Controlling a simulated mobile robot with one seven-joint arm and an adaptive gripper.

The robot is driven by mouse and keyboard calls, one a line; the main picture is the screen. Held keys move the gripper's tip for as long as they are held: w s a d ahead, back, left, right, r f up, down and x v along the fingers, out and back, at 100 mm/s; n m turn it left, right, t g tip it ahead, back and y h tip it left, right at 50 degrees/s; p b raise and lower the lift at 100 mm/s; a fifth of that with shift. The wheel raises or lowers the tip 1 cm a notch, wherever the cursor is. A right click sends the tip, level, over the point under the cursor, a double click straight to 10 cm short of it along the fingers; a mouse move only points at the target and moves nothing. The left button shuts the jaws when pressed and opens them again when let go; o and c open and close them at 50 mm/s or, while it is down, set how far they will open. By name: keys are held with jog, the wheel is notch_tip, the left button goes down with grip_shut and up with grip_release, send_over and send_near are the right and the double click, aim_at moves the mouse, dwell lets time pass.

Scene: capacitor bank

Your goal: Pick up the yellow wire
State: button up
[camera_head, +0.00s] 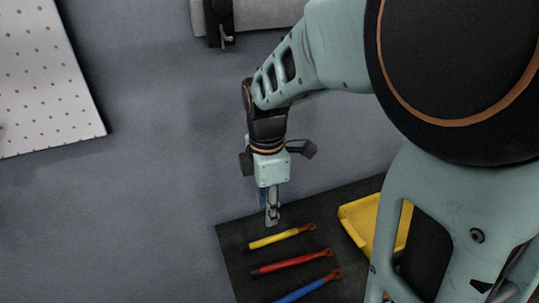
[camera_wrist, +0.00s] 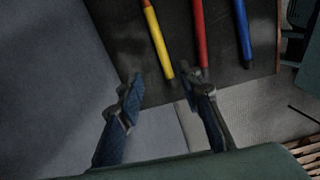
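The yellow wire (camera_head: 273,239) lies on a dark mat (camera_head: 240,282), with a reddish-brown lug at its right end in the head view. In the wrist view the yellow wire (camera_wrist: 158,40) runs down from the top edge, and its lower end lies just beyond and between my fingertips. My gripper (camera_head: 272,222) is above the mat's far edge, close to the yellow wire. In the wrist view my gripper (camera_wrist: 160,85) has its two fingers spread apart with nothing between them.
A red wire (camera_head: 291,262) and a blue wire (camera_head: 308,286) lie beside the yellow one, roughly parallel. The red wire (camera_wrist: 200,35) is near my right finger in the wrist view. A yellow tray (camera_head: 362,222) stands right of the wires. A perforated white panel (camera_head: 45,85) is at left.

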send_over(267, 239)
jog(key=shift+n, duration=0.3)
notch_tip(267, 239, down, 5)
jog(key=shift+a, duration=0.15)
jog(key=shift+f+p, duration=0.3)
jog(key=shift+f, duration=2.65)
grip_shut()
